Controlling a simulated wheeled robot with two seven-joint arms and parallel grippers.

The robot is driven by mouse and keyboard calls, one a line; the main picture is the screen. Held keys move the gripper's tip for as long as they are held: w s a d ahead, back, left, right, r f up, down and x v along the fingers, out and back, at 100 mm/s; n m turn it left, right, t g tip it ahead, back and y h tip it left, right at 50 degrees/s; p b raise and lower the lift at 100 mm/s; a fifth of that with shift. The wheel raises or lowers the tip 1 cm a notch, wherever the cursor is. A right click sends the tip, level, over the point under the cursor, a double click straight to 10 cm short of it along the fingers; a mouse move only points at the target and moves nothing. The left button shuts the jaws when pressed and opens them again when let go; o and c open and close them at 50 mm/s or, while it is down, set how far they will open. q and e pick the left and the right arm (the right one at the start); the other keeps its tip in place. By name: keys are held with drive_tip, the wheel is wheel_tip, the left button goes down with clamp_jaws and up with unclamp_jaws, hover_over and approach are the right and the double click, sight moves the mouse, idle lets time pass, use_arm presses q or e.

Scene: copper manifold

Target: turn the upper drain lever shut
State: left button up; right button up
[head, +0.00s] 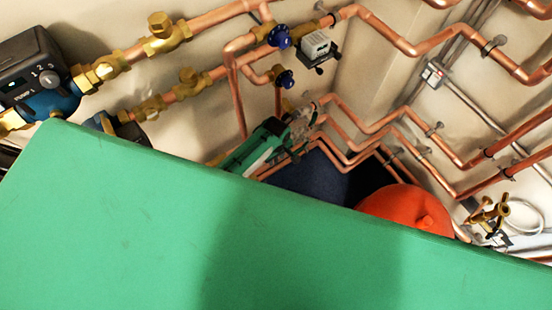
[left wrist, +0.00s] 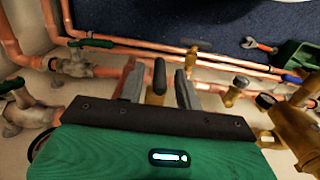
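My left gripper (left wrist: 157,82) has its two grey fingers apart in the left wrist view. A black lever handle (left wrist: 159,75) on a brass body (left wrist: 155,98) stands between them, with a gap on each side. It looks like the drain lever, but I cannot tell for sure that it is the upper one. In the head view my left gripper (head: 305,117) is at the copper pipes near the corner, and the lever cannot be made out there. My right gripper is in neither view.
Copper pipes (left wrist: 125,50) run close behind the fingers. A green-handled valve (left wrist: 78,66) is on the left, and brass fittings (left wrist: 236,90) are on the right. A red-orange vessel (head: 405,210) stands right of the gripper. The lower head view is blocked.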

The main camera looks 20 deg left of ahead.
use_arm(q)
drive_tip(key=shift+f, duration=0.85)
clamp_jaws()
drive_tip(key=shift+w+d+r+g+y, duration=0.1)
drive_tip(key=shift+g+y, duration=0.3)
drive_tip(key=shift+g, duration=0.1)
drive_tip(key=shift+f+g+y, duration=0.2)
drive_tip(key=shift+g+y, duration=0.2)
drive_tip(key=shift+g, duration=0.1)
drive_tip(key=shift+g+y+b, duration=0.4)
drive_tip(key=shift+g+y, duration=0.1)
drive_tip(key=shift+g, duration=0.2)
